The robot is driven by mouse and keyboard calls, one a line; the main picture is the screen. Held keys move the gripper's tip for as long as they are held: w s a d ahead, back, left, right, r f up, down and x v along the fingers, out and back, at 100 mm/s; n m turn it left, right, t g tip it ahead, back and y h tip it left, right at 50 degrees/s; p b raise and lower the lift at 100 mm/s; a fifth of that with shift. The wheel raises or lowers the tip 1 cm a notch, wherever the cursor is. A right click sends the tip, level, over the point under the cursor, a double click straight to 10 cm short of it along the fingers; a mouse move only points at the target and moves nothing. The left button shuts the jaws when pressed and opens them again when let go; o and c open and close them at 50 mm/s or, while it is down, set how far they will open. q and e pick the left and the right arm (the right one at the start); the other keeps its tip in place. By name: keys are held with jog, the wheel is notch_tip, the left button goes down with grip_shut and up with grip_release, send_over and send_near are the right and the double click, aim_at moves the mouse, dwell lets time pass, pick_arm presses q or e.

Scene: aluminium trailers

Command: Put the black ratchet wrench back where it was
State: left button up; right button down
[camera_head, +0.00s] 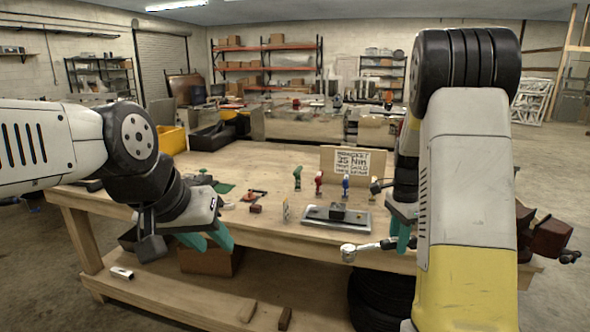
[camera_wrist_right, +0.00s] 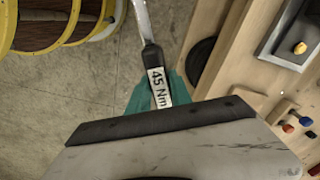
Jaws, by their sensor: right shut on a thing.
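A ratchet wrench (camera_head: 360,248) with a silver head and dark grip is in my right gripper (camera_head: 400,236), beyond the front edge of the workbench (camera_head: 262,240). Its head points left in the head view. In the right wrist view, the black handle (camera_wrist_right: 152,57) carries a white "45 Nm" label and sits between the teal fingers; its silver shaft runs out of the top of the picture. My left gripper (camera_head: 208,240) is empty, its teal fingers apart, near the bench's front edge at left.
A grey metal tray (camera_head: 318,222) with a dark block on it lies near the bench's front. Behind it stand several small coloured tools and a sign reading "35 Nm" (camera_head: 352,160). A dark red vise (camera_head: 545,238) is at right.

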jog(key=s+a+f+n, duration=0.3)
jog(key=a+f+n, duration=0.8)
jog(key=n, duration=0.4)
jog(key=shift+a+f+n, duration=0.2)
jog(key=shift+a+n, duration=0.1)
jog(key=shift+a, duration=0.3)
jog(key=shift+s, duration=0.1)
